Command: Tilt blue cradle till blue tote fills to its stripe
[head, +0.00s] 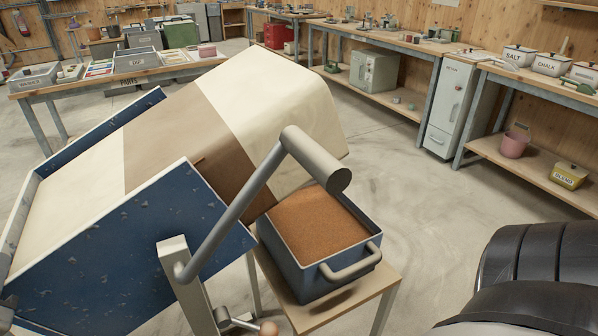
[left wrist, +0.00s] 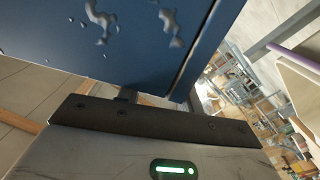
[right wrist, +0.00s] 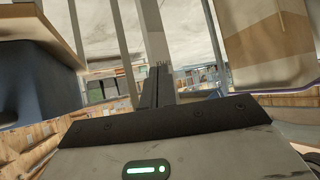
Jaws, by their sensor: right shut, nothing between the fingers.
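The blue cradle (head: 166,262), its paint chipped, stands tilted at the left with a large cream and brown sack (head: 235,95) lying in it. The sack's lower end hangs down beside the blue tote (head: 297,280). The tote holds brown feed (head: 315,226) a little below its rim; I cannot make out a stripe. A thick grey handle bar (head: 238,212) crosses in front of the sack. My left gripper (left wrist: 128,96) is at a blue cradle panel; its fingertips are mostly hidden. My right gripper (right wrist: 162,72) is shut and empty, away from the tote.
The tote stands on a small wooden stand (head: 385,276). A post (head: 182,275) and a crank with a round knob (head: 268,328) are in front of the cradle. Benches with bins line the walls. The floor right of the tote is clear, apart from my dark arm.

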